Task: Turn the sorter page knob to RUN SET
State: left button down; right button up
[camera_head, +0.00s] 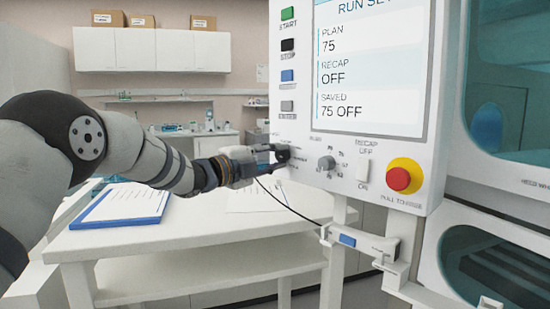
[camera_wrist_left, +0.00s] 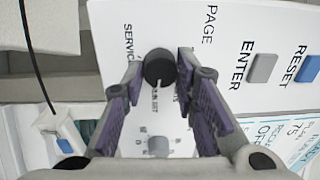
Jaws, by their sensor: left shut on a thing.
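The sorter's white control panel (camera_head: 318,172) stands at the right of the head view. My left gripper (camera_head: 282,154) is at the panel's lower left and hides the page knob there. In the left wrist view, the round black page knob (camera_wrist_left: 160,68) sits between my two fingertips, which are shut on it. The PAGE and SERVICE labels show around it, with a partly covered label below it. A pale mark on the knob's lower side appears to point to that label. The screen (camera_head: 370,65) has a cut-off heading reading "RUN SE", with PLAN 75 and RECAP OFF. My right gripper is not in view.
A grey knob (camera_head: 326,163), a white recap switch (camera_head: 363,171) and a red stop button (camera_head: 398,179) are right of my gripper. The push buttons (camera_head: 287,76) are above it. A scanner (camera_head: 362,241) with a black cable hangs below. A clipboard (camera_head: 122,206) lies on the table.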

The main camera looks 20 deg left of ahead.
pick_arm(q)
jog(key=shift+r, duration=0.1)
jog(key=c, duration=1.3)
grip_release()
jog(key=v, duration=1.2)
